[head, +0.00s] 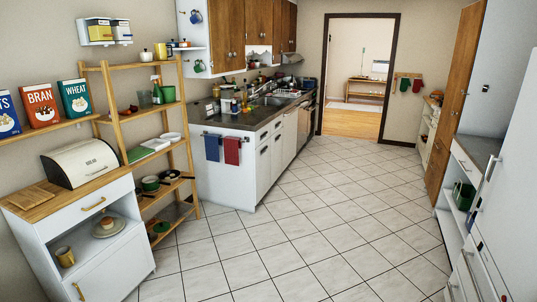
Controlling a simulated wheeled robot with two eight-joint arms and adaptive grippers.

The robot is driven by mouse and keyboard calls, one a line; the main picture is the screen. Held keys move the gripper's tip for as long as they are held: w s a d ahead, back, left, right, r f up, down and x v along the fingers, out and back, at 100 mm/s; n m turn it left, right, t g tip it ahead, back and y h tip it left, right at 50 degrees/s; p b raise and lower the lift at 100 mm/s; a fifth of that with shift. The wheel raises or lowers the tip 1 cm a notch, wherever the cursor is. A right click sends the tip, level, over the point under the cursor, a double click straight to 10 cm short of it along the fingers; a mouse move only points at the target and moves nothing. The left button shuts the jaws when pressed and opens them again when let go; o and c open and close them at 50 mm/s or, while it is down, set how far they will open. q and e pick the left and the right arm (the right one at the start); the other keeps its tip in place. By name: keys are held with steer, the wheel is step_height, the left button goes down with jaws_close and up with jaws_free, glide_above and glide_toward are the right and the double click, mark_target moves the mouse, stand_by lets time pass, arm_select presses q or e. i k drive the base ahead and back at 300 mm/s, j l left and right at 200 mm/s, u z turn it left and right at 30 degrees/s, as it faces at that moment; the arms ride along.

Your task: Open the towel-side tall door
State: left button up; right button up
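A tall brown wooden cabinet front (455,100) stands on the right side of the room, seen at a steep angle. It looks closed, with no gap visible; its separate doors and handles are hard to make out. Green and red cloths (410,84) hang from a rack on the far wall, just left of this cabinet. A blue towel (212,147) and a red towel (232,150) hang on a rail at the end of the left counter. Neither of my grippers is in view.
The tiled floor (300,235) is clear down the middle to an open doorway (358,75). A wooden shelf rack (125,105) and white cabinet (90,240) stand left. A white fridge (510,190) and a low counter (480,150) stand right.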

mark_target(218, 12)
steer(key=i+z, duration=0.3)
steer(key=i, duration=2.15)
